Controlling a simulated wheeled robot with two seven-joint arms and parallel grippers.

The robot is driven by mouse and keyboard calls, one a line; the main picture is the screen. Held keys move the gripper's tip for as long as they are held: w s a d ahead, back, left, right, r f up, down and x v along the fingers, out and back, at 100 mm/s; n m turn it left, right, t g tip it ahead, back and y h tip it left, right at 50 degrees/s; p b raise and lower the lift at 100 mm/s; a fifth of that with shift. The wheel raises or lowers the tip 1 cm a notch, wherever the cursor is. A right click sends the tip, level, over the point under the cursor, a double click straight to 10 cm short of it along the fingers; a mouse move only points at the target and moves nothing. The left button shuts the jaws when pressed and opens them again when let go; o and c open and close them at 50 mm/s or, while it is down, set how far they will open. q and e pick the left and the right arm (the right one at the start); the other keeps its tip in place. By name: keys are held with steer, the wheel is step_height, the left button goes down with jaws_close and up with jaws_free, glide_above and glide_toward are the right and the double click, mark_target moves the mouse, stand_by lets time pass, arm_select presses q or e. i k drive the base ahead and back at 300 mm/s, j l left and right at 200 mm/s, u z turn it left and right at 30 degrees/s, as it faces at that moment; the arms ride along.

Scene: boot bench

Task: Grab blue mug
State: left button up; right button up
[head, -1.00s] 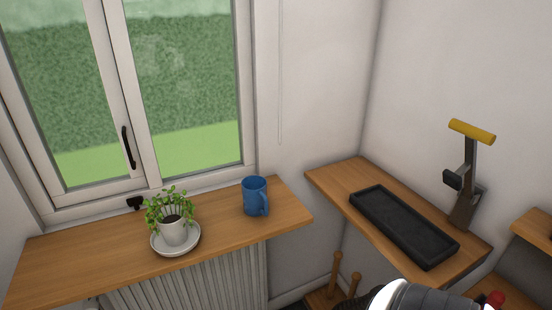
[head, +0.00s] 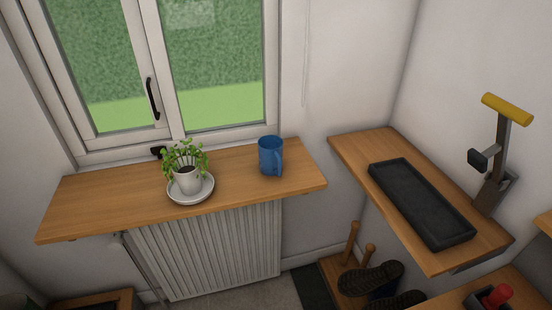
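A blue mug (head: 269,156) stands upright on the wooden window shelf (head: 110,207), near the shelf's right end. Its handle is on the right side, facing toward me. Neither of my grippers shows in the head view, so nothing of mine touches the mug.
A potted plant (head: 187,179) on a white saucer (head: 201,194) stands left of the mug. A radiator (head: 215,252) is under the shelf. A bench on the right holds a black tray (head: 421,203) and a yellow-handled tool (head: 507,108). Dark shoes (head: 371,279) lie below. The shelf's left part is clear.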

mark_target(270, 147)
steer(key=i+j+u, duration=0.1)
steer(key=j, duration=0.3)
steer(key=i+j+u, duration=0.1)
steer(key=j, duration=0.3)
steer(key=i+j, duration=0.1)
steer(key=j, duration=0.25)
steer(key=i+j+u, duration=0.15)
steer(key=j, duration=0.25)
steer(key=k, duration=0.05)
